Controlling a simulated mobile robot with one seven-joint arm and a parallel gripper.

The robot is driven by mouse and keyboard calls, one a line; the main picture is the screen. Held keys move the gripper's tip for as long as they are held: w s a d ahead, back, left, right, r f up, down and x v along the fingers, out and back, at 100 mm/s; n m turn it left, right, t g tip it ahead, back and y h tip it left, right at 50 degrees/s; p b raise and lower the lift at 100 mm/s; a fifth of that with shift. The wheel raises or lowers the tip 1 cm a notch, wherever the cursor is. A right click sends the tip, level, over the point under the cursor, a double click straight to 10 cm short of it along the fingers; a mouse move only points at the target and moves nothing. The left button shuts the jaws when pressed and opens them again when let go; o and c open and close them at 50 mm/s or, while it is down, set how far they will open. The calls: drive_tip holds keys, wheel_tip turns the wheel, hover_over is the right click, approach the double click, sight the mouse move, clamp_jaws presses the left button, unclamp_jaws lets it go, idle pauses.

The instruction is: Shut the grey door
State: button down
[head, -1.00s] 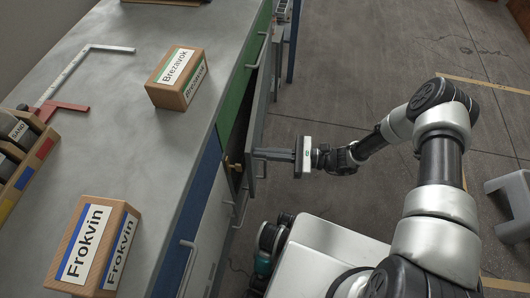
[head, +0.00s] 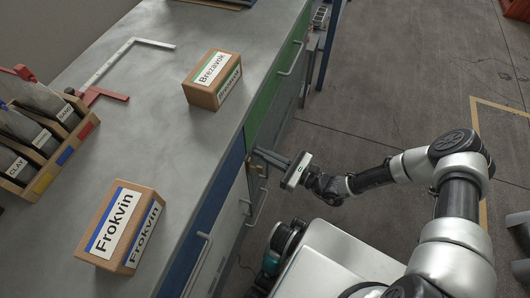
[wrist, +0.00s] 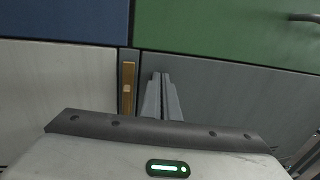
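The grey door (wrist: 235,95) lies below the green drawer front in the wrist view, close to the cabinet front; I cannot tell if it is fully flush. In the head view it is a narrow grey strip (head: 283,112) under the green front. A brass-coloured strip (wrist: 128,88) shows beside the door's left edge. My gripper (wrist: 161,76) is shut and empty, its fingertips at the door's left edge, touching or nearly touching it. In the head view, my gripper (head: 256,154) points left at the cabinet front.
A blue front (wrist: 65,20) and a pale panel (wrist: 55,95) adjoin.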

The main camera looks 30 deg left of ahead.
drive_tip(key=d+p, duration=0.2)
drive_tip(key=d, duration=1.5)
drive_tip(key=shift+w+d, duration=0.15)
drive_tip(key=shift+d, duration=0.05)
drive_tip(key=w+d+r+n+g+h, duration=0.15)
drive_tip(key=d+r+n+h, duration=0.4)
drive_tip(key=r, duration=0.65)
drive_tip(key=w+d+r+n+g+h, duration=0.15)
drive_tip(key=d+r+n+h, duration=0.45)
drive_tip(key=r, duration=0.6)
drive_tip(key=s+d+r+n+t+h, duration=0.2)
drive_tip(key=s+d+r+t, duration=0.15)
drive_tip(key=r, duration=0.35)
drive_tip(key=s+d+r+n+t+h, duration=0.2)
drive_tip(key=d+r+t, duration=0.15)
drive_tip(key=r, duration=0.35)
drive_tip(key=s+d+r+n+t+h, duration=0.2)
drive_tip(key=s+d+r+h, duration=0.15)
drive_tip(key=r, duration=0.35)
wheel_tip(320, 180, up, 23)
drive_tip(key=y+p, duration=0.1)
drive_tip(key=p, duration=2.2)
drive_tip(key=shift+d, duration=0.35)
